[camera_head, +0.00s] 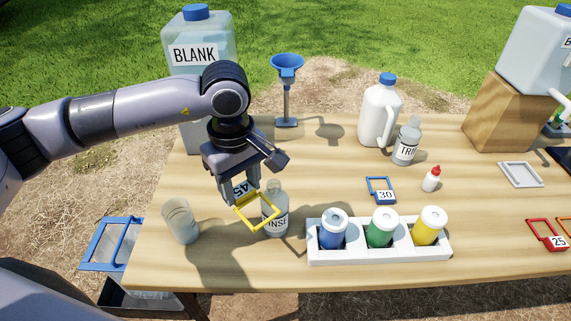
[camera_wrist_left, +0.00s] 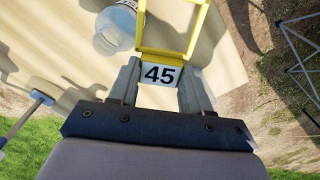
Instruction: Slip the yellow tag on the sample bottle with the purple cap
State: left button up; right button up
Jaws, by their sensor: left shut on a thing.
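My left gripper (camera_head: 240,192) is shut on the yellow tag (camera_head: 275,222), gripping it by its white plate marked 45. In the left wrist view the plate sits between the fingers (camera_wrist_left: 161,80), and the tag's open yellow square (camera_wrist_left: 199,32) extends beyond them. The tag is held in the air, in front of part of a clear bottle labelled RINSE (camera_head: 279,200). That bottle also shows in the left wrist view (camera_wrist_left: 115,28). I see no purple cap in either view. My right gripper is not in view.
A clear cup (camera_head: 181,221) stands left of the RINSE bottle. A white rack (camera_head: 378,258) holds blue, green and yellow bottles. A blue tag marked 30 (camera_head: 385,195), a dropper bottle (camera_head: 432,180), a TRIP-labelled bottle (camera_head: 406,143) and a white jug (camera_head: 378,112) stand or lie farther right.

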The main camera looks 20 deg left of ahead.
pick_arm(q)
jog(key=n, duration=0.1)
jog(key=d+n, duration=0.1)
jog(key=n, duration=0.1)
jog(key=r+n, duration=0.1)
jog(key=n, duration=0.1)
jog(key=shift+w+d+p, duration=0.15)
jog(key=shift+d+p, duration=0.05)
jog(key=shift+p, duration=0.1)
jog(key=n, duration=0.3)
jog(key=shift+w+d+r+n, duration=0.1)
jog(key=shift+d+r+n, duration=0.15)
jog(key=shift+d+n, duration=0.15)
jog(key=n, duration=0.2)
jog(key=d+n+p, duration=0.1)
jog(key=shift+w+r+n, duration=0.1)
jog(key=shift+r+n, duration=0.2)
jog(key=d+r+n, duration=0.1)
jog(key=n, duration=0.6)
jog(key=d+r+n+p, duration=0.1)
jog(key=d+n, duration=0.1)
jog(key=n, duration=0.5)
jog(key=d+r+n+p, duration=0.1)
jog(key=d+n, duration=0.1)
jog(key=n, duration=0.5)
jog(key=shift+w+n, duration=0.15)
jog(key=shift+n, duration=0.15)
jog(key=shift+f, duration=0.2)
jog(key=shift+f+b, duration=1.75)
jog(key=shift+f, duration=0.55)
